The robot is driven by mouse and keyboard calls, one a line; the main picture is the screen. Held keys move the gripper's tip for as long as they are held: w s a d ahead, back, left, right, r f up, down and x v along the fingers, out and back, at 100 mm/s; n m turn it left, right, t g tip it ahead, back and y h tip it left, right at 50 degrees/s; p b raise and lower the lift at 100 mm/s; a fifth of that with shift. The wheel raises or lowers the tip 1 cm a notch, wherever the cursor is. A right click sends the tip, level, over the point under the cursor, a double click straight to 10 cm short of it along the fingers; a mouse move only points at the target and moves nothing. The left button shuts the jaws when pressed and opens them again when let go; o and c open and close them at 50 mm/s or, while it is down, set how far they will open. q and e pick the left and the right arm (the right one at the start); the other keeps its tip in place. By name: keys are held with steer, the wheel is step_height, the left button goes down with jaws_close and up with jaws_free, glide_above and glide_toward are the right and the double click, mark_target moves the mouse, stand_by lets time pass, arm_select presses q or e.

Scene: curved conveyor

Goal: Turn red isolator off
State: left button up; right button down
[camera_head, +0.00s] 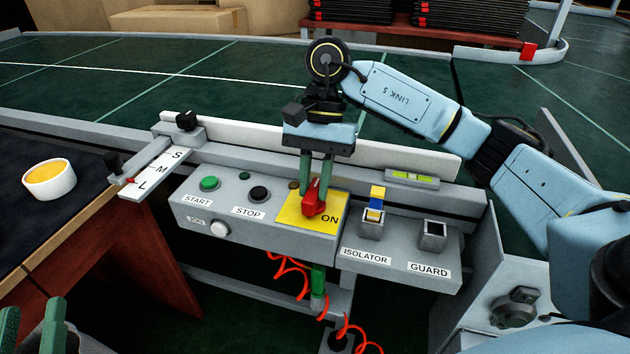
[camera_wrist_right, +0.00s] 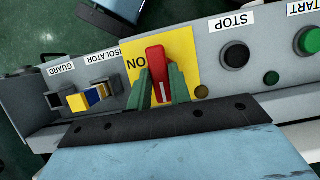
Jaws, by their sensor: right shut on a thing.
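The red isolator handle (camera_head: 314,204) sits on a yellow plate (camera_head: 291,216) marked ON, on the grey control panel. My right gripper (camera_head: 317,182) reaches down from above with its green fingers on either side of the handle. In the right wrist view the red handle (camera_wrist_right: 156,72) stands between the two green fingers (camera_wrist_right: 160,86), which are shut on it. The handle points toward the ON marking side of the plate, roughly upright in the wrist view. My left gripper (camera_head: 32,330) shows only in part at the bottom left corner; its fingers look apart.
Left of the handle are a green START button (camera_head: 209,183), a black STOP button (camera_head: 259,194) and a white JOG button (camera_head: 220,229). Right are the ISOLATOR block (camera_head: 373,212) and GUARD socket (camera_head: 433,235). A white cup (camera_head: 49,180) stands on the left table. Red coiled cable hangs below.

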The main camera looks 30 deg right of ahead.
arm_select(q)
steer(key=shift+r, duration=0.4)
arm_select(e)
steer(key=c, duration=1.3)
jaws_free()
arm_select(q)
steer(key=shift+s+f, duration=0.1)
steer(key=shift+f, duration=0.1)
steer(key=shift+f, duration=0.1)
arm_select(e)
steer(key=shift+r, duration=0.1)
